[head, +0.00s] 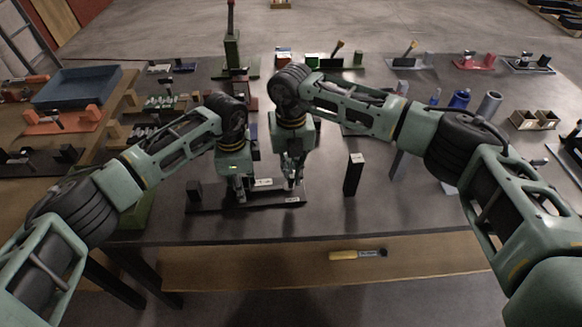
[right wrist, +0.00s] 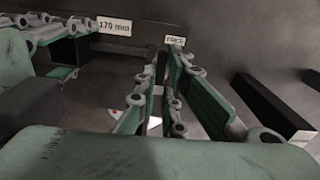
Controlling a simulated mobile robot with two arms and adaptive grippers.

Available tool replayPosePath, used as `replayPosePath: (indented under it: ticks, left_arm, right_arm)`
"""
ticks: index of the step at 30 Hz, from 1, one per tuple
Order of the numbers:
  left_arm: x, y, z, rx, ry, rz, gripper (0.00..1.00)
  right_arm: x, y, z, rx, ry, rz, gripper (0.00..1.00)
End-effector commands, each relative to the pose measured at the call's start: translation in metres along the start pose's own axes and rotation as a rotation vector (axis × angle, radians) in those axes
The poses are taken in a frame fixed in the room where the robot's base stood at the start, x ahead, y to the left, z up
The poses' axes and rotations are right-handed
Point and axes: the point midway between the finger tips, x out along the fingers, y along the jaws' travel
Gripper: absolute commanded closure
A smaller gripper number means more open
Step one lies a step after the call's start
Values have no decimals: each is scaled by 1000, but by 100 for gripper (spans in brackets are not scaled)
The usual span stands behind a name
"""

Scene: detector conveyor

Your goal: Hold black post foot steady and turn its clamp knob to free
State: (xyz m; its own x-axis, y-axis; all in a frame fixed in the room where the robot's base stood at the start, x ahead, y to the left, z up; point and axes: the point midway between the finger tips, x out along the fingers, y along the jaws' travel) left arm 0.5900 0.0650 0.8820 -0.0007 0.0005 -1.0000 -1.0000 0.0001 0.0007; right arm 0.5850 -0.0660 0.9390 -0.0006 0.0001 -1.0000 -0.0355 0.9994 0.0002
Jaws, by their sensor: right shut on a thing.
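The black post foot (head: 222,203) is a long, low, dark base lying on the near part of the table, with a dark upright block (head: 194,191) at its left end. My left gripper (head: 241,195) points down at its middle; whether its fingers are closed on it is unclear. My right gripper (head: 292,184) points down over the right part of the foot. In the right wrist view its fingers (right wrist: 163,92) are close together, shut on the clamp knob, which they mostly hide. A "170 mm" label (right wrist: 114,25) and a "FREE" label (right wrist: 175,40) show beyond them.
A black upright post (head: 353,175) stands just right of the foot. A yellow-handled tool (head: 357,254) lies on the wooden shelf (head: 430,257) in front. Blue cylinders (head: 459,99) and small boxes (head: 535,119) stand at right. A blue tray (head: 78,87) is at far left.

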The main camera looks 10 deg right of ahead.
Motion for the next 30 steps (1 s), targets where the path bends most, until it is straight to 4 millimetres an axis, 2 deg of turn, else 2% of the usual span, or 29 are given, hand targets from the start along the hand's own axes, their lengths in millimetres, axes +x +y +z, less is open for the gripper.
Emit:
replayPosePath:
  ticks: [8, 21, 30]
  left_arm:
    - [0, -1, 0, -1, 0, -2, 100]
    - [0, -1, 1, -1, -1, -2, 100]
    - [0, -1, 1, -1, -1, -2, 100]
  right_arm:
    - [-1, -1, 0, -165, 1, 0, 100]
    - [-1, -3, 1, -528, 0, 0, 100]
    - [-1, -4, 1, -690, 0, 0, 100]
